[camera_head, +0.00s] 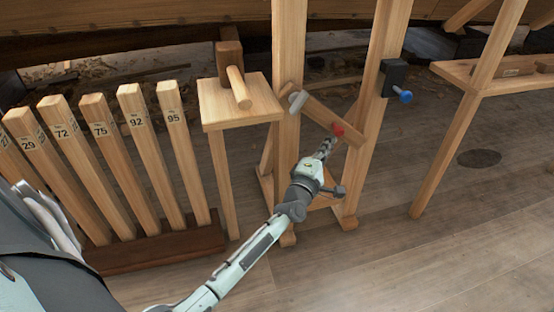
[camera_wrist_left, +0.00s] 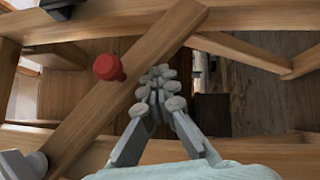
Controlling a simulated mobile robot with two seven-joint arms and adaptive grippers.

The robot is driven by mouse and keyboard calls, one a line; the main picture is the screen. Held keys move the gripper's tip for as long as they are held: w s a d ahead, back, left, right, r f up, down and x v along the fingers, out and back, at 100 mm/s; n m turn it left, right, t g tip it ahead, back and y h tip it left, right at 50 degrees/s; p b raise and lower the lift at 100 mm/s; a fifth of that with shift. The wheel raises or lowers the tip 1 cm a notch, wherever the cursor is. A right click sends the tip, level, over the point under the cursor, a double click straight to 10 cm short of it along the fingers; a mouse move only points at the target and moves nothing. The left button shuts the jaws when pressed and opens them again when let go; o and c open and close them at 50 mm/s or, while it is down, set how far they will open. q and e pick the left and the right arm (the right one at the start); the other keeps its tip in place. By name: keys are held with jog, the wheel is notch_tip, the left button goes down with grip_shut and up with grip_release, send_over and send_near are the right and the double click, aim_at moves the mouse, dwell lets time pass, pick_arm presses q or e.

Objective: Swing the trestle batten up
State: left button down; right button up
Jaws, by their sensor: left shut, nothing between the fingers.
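The trestle batten (camera_head: 318,114) is a short wooden bar between the trestle's two posts. In the head view it slopes down to the right from a grey fitting (camera_head: 298,101) at the left post. A red knob (camera_head: 338,129) sits near its lower right end. In the left wrist view the batten (camera_wrist_left: 125,90) runs diagonally, with the red knob (camera_wrist_left: 109,67) on its face. My left gripper (camera_head: 327,146) is shut and empty, just below the red knob in the head view. In the wrist view its fingers (camera_wrist_left: 160,80) overlap the batten's edge; contact cannot be told.
A black block (camera_head: 394,77) with a blue knob (camera_head: 406,97) is on the right post. Left of the trestle, a mallet (camera_head: 236,78) lies on a small wooden stand (camera_head: 240,108). Numbered wooden posts stand in a dark base (camera_head: 160,249). Floor at the lower right is clear.

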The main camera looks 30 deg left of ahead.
pick_arm(q)
jog(key=w+d+r+n+t+y, duration=0.1)
jog(key=w+d+r, duration=0.3)
jog(key=r, duration=0.5)
jog(key=shift+w+d+r+n+t+b, duration=0.25)
jog(key=shift+w+n+t+b, duration=0.15)
jog(key=shift+w+n, duration=0.4)
jog(key=shift+s, duration=0.15)
